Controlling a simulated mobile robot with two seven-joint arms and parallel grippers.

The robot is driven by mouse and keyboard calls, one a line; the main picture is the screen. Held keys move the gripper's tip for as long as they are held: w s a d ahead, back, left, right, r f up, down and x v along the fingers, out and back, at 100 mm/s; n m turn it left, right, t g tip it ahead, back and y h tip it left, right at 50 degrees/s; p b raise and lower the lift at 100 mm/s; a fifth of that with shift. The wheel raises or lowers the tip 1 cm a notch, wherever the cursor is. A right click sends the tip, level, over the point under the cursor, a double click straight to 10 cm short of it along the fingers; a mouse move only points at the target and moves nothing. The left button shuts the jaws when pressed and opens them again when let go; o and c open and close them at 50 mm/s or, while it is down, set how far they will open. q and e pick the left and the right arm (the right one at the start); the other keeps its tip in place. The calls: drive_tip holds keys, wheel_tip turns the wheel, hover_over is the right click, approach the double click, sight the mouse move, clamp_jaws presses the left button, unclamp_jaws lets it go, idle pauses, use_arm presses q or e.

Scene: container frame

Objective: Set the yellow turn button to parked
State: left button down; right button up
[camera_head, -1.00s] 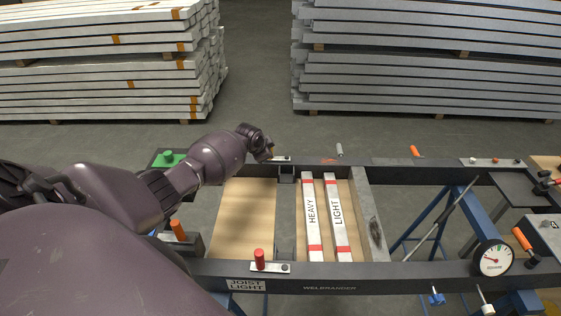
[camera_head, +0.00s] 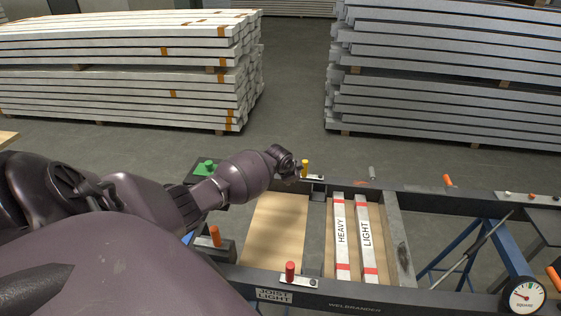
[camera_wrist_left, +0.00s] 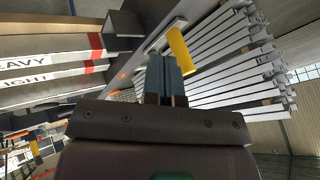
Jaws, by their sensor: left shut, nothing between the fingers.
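The yellow turn button (camera_head: 305,168) is an upright peg at a small pale plate (camera_head: 314,178) on the far rail of the dark frame. It also shows large in the left wrist view (camera_wrist_left: 180,50), just beyond the fingertips and slightly to their right. My left gripper (camera_head: 297,172) is close to the button's left side in the head view. In the wrist view its fingers (camera_wrist_left: 165,70) are together with nothing between them. I cannot tell whether they touch the button. My right gripper is not in view.
A red peg (camera_head: 290,271) on a plate sits on the near rail, an orange one (camera_head: 215,236) at left and a green knob (camera_head: 209,166) at far left. Bars marked HEAVY (camera_head: 341,240) and LIGHT (camera_head: 368,240) lie inside the frame. A gauge (camera_head: 526,295) is at lower right.

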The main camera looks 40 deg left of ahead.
use_arm(q)
drive_tip(key=s+a+r, duration=0.1)
drive_tip(key=s+r, duration=0.3)
drive_tip(key=r, duration=0.2)
drive_tip(key=shift+p, duration=0.35)
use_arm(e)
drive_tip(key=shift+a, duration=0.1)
use_arm(q)
drive_tip(key=shift+a, duration=0.1)
